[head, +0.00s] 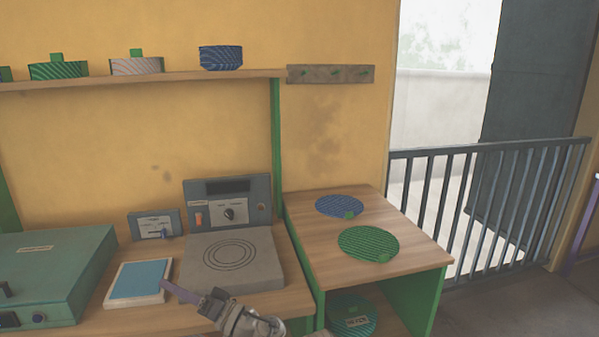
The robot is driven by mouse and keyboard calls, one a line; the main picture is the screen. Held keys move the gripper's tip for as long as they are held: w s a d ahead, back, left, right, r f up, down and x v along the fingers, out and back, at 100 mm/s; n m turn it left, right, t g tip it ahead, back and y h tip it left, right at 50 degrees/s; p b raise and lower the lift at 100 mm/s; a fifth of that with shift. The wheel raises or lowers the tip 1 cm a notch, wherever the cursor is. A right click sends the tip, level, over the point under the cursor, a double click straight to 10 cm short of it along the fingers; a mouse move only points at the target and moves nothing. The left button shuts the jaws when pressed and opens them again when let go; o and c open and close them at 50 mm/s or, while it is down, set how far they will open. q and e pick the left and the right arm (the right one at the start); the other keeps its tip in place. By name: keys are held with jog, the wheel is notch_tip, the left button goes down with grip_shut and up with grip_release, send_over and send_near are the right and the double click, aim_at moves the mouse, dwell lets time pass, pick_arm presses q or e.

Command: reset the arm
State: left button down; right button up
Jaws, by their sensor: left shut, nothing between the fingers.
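My left gripper (168,287) is at the lower middle of the head view, its arm coming in from the bottom edge. Its fingers are shut with nothing between them. The tip is by the right edge of a white-framed tablet with a blue face (138,281), in front of the grey machine (232,265); I cannot tell whether it touches either. My right gripper is out of view.
A teal box (60,262) stands at left, a small switch panel (154,225) behind the tablet. Blue (338,204) and green (369,241) round plates lie on the right-hand table. A shelf (180,76) holds round containers. A railing (490,205) stands at right.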

pick_arm(q)
jog(key=s+d+f+m+g+h+p, duration=0.25)
jog(key=f+h+p, duration=0.35)
jog(key=h+p, duration=0.35)
jog(key=s+d+f+m+g+h+p, duration=0.1)
jog(key=s+d+m+h+p, duration=0.1)
jog(key=d+h+p, duration=0.3)
jog(key=s+d+f+m+g+h+p, duration=0.1)
jog(key=s+d+m+g+h+p, duration=0.1)
jog(key=d, duration=1.1)
jog(key=s+m+h+p, duration=0.1)
jog(key=s+h+p, duration=0.1)
jog(key=h+p, duration=0.1)
jog(key=shift+s, duration=0.4)
jog(key=shift+a+f+g, duration=0.1)
jog(key=shift+a+g, duration=0.1)
jog(key=shift+g, duration=0.05)
